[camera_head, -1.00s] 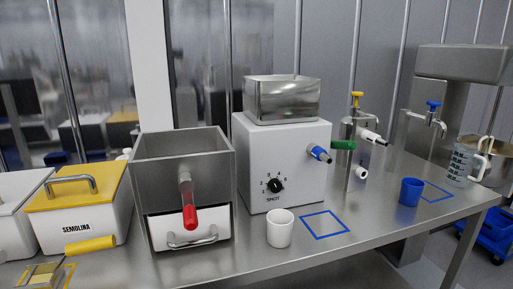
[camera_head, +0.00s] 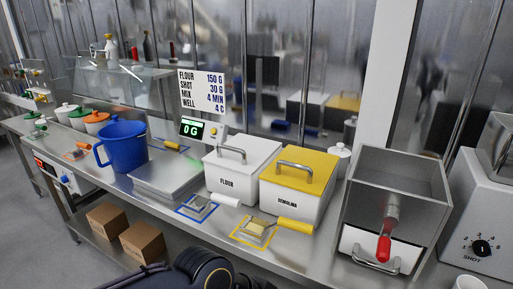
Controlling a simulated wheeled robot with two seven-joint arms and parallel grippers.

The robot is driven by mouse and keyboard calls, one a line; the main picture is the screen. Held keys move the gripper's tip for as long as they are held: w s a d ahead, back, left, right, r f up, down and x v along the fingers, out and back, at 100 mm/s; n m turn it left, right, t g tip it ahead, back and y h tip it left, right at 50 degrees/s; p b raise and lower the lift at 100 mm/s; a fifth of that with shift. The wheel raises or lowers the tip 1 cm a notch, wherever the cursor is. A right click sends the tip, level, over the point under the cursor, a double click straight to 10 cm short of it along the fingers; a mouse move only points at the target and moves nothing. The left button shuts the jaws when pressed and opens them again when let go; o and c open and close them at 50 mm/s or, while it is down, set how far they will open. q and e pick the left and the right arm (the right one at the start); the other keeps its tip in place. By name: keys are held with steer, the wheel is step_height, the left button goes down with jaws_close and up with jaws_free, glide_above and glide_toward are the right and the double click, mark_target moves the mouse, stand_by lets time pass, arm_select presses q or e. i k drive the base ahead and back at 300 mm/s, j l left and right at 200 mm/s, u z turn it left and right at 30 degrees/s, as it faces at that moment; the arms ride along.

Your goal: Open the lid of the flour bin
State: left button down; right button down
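The flour bin (camera_head: 228,183) is a white box marked FLOUR, standing on the steel counter near the middle of the head view. Its white lid (camera_head: 251,150) is down on it, with a curved metal handle (camera_head: 230,150) on top. The semolina bin (camera_head: 288,203) stands just to its right, with its yellow lid also down. Dark rounded links of my own arm show at the bottom edge, well in front of the bins. Neither gripper shows.
A scoop with a white handle (camera_head: 226,200) and one with a yellow handle (camera_head: 294,225) lie in front of the bins. A blue jug (camera_head: 124,147) and a flat scale plate (camera_head: 166,178) are to the left. A steel hopper with a red handle (camera_head: 383,247) stands right.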

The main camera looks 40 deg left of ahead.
mark_target(245, 153)
steer(key=u, duration=1.6)
